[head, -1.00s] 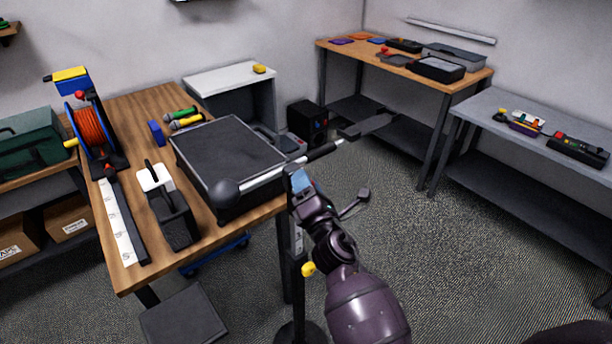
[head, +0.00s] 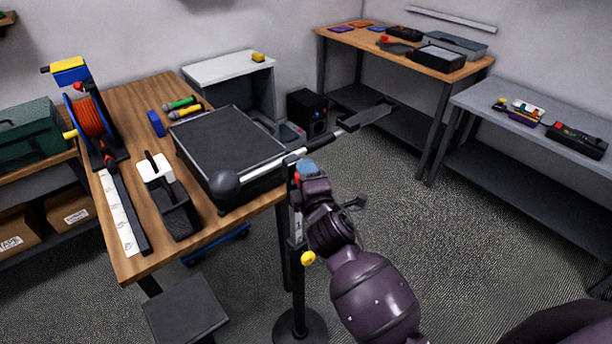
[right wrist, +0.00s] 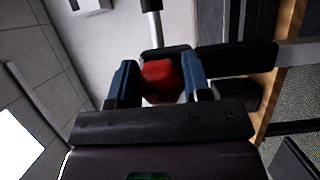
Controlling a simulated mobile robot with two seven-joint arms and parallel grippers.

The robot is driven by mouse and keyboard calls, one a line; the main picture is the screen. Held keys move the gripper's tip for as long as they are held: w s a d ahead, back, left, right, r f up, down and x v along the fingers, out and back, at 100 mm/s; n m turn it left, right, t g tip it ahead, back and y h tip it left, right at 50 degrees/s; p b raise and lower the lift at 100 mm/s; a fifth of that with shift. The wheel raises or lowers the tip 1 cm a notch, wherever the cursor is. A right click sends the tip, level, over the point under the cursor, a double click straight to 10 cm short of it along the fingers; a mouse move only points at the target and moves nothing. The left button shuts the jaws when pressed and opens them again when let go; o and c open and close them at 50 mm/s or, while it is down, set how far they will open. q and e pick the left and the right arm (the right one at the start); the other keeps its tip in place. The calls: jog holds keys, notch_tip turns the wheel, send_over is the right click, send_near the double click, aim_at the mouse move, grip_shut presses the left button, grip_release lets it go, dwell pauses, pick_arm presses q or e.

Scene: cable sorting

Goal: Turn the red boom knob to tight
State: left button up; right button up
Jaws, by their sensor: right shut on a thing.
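The red boom knob (right wrist: 160,80) sits between the two blue-tipped fingers of my right gripper (right wrist: 159,76) in the right wrist view. The fingers are shut on its sides. In the head view only a small red bit of the knob (head: 297,178) shows beside my right gripper (head: 304,171); the rest is hidden. The boom (head: 290,158) crosses the top of an upright stand (head: 298,280), sloping up to the right, with a black ball (head: 224,183) at its left end. I cannot tell how tight the knob is. My left gripper is out of view.
A yellow knob (head: 308,258) sits lower on the stand, above its round base (head: 300,328). The wooden table (head: 130,265) at left holds a black case (head: 228,150) and an orange cable reel (head: 90,120). Open carpet lies to the right, before a grey bench (head: 540,120).

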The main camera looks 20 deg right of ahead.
dwell(0.4)
jog(key=o, duration=0.9)
jog(key=shift+c, duration=0.2)
jog(key=shift+f, duration=0.2)
jog(key=shift+s+f, duration=0.1)
jog(key=shift+s, duration=0.05)
